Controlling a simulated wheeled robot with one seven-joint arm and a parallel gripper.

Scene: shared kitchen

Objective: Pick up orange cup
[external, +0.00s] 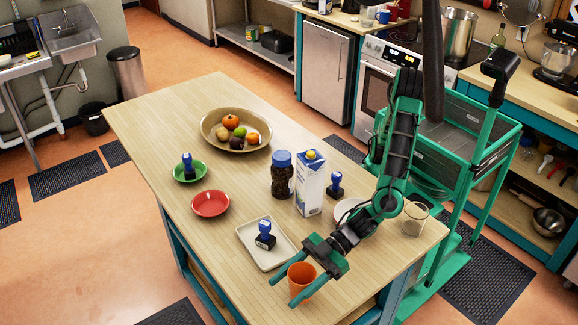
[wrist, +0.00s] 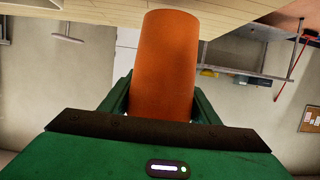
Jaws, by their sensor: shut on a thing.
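The orange cup (external: 302,275) is at the near end of the wooden table, between the two green fingers of my gripper (external: 296,290). In the wrist view the orange cup (wrist: 163,68) fills the middle, with a green finger on each side of its lower part in the picture. My gripper is shut on the cup. In the external view the cup looks upright. Whether its base touches the table cannot be told.
A pale tray (external: 249,238) with a blue-handled stamp (external: 265,238) lies just behind the cup. A milk carton (external: 310,183), a dark jar (external: 282,176), a red bowl (external: 210,204), a green bowl (external: 179,177) and a fruit bowl (external: 206,131) stand farther back. A clear glass (external: 415,220) is at right.

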